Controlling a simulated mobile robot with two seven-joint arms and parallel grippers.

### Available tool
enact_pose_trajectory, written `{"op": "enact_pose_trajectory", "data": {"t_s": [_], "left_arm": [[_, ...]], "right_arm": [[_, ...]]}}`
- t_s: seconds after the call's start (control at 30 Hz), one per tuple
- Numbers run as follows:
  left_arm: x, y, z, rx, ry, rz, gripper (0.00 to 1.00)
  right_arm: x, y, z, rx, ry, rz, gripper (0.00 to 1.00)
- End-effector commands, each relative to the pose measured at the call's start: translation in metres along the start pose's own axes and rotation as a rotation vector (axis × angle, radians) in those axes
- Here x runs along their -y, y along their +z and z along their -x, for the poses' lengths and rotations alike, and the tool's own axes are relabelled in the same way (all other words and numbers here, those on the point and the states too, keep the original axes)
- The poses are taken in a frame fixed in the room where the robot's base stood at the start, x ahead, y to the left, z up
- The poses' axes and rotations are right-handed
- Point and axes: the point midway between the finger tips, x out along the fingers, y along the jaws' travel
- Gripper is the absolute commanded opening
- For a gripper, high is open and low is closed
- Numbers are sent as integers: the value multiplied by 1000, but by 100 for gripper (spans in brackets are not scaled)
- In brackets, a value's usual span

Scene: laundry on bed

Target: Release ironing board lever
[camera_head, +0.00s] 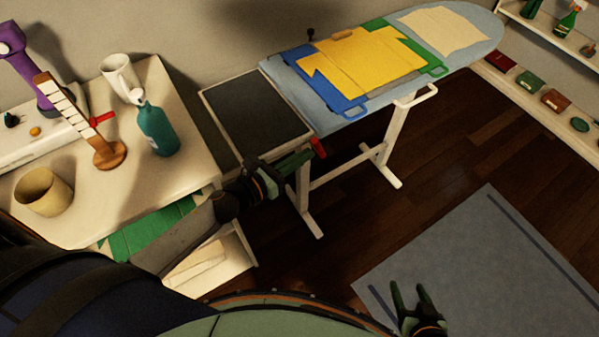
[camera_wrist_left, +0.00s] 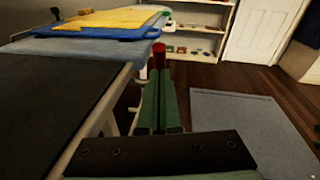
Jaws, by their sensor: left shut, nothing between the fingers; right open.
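The ironing board (camera_head: 283,82) stands along the wall with a dark rest plate (camera_head: 257,112) at its near left end. Its red lever (camera_head: 318,147) sticks out under the board, at the corner by the rest. My left gripper (camera_head: 308,156) is shut and empty, with its green fingertips close to the red lever. In the left wrist view the lever (camera_wrist_left: 159,54) shows just beyond the fingertips (camera_wrist_left: 160,75); I cannot tell whether they touch. My right gripper (camera_head: 410,290) is open and empty over the grey rug, far from the board.
A blue, yellow and green folding board (camera_head: 365,62) and a cream cloth (camera_head: 447,30) lie on the ironing board. At left, a cabinet (camera_head: 75,215) holds a teal spray bottle (camera_head: 157,130), mugs and a wooden stand. An open drawer (camera_head: 240,250) is below. The rug (camera_head: 480,260) is clear.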

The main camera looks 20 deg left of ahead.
Motion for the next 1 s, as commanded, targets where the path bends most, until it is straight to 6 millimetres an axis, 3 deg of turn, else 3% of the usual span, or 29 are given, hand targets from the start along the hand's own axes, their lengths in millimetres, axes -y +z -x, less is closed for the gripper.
{"op": "enact_pose_trajectory", "data": {"t_s": [1.0], "left_arm": [[3,14,-9,13,-4,0,0]], "right_arm": [[0,-2,2,0,0,0,64]]}}
